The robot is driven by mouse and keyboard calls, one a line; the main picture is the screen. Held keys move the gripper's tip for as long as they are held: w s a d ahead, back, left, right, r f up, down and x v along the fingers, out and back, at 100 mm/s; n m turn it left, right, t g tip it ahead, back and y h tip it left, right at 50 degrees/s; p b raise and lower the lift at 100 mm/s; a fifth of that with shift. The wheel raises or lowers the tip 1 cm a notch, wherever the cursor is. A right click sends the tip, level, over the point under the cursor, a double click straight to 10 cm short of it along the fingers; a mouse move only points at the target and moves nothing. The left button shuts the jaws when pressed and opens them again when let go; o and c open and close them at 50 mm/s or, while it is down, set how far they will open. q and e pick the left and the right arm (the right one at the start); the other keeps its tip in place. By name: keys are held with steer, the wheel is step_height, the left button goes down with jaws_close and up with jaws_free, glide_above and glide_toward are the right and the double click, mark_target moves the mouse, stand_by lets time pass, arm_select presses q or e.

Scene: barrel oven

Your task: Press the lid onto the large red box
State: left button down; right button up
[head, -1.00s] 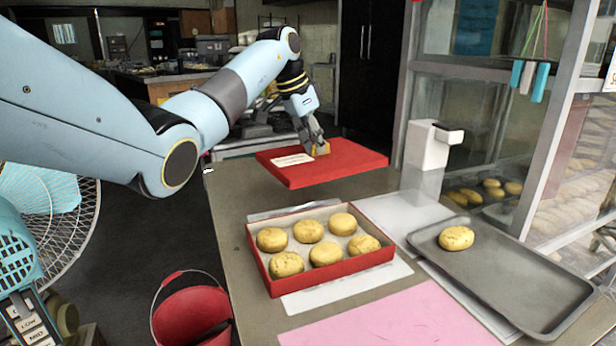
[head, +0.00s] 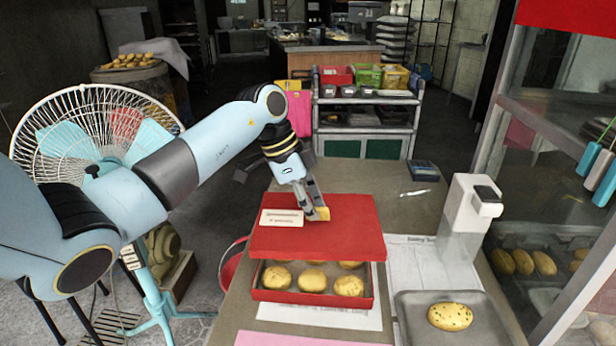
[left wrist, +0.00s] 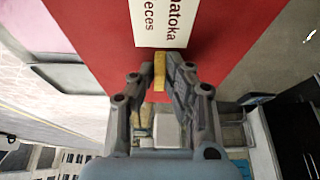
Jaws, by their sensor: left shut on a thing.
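The red lid (head: 345,235), with a pale printed label (head: 282,217), is over the back part of the large red box (head: 311,298). It hides the box's rear, and its front edge seems to be above the rim; I cannot tell if they touch. Several round yellow-brown buns (head: 312,280) show in the open front of the box. My left gripper (head: 319,212) is shut on the lid's small yellow handle. In the left wrist view, the fingers (left wrist: 160,72) close on that handle, with the red lid (left wrist: 225,30) beyond. My right gripper is not in view.
A grey tray with one bun (head: 450,316) lies right of the box. A white dispenser (head: 468,215) stands behind the tray, beside a glass case (head: 540,190). A pink sheet (head: 300,340) lies in front. A fan (head: 95,135) stands left of the counter.

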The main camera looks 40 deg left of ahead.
mark_target(306, 227)
arm_select(q)
steer(key=shift+s+d+r, duration=0.15)
steer(key=shift+s+d, duration=0.05)
steer(key=shift+s, duration=0.25)
steer(key=shift+s+d+r, duration=0.15)
steer(key=shift+s, duration=0.25)
steer(key=shift+s+d+f+m+p, duration=0.1)
steer(key=shift+s+f+m+p, duration=0.05)
steer(key=shift+s+m+p, duration=0.15)
steer(key=shift+d+f+b, duration=0.1)
steer(key=shift+f+b, duration=0.3)
steer(key=shift+f, duration=0.05)
step_height(306, 227, down, 4)
steer(key=b, duration=0.4)
steer(key=shift+r, duration=0.15)
steer(key=shift+f+b, duration=0.6)
steer(key=shift+f, duration=0.6)
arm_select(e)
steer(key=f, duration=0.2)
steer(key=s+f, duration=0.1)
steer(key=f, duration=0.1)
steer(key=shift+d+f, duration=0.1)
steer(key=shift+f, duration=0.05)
arm_select(q)
steer(key=shift+r+p, duration=0.1)
steer(key=shift+p, duration=0.65)
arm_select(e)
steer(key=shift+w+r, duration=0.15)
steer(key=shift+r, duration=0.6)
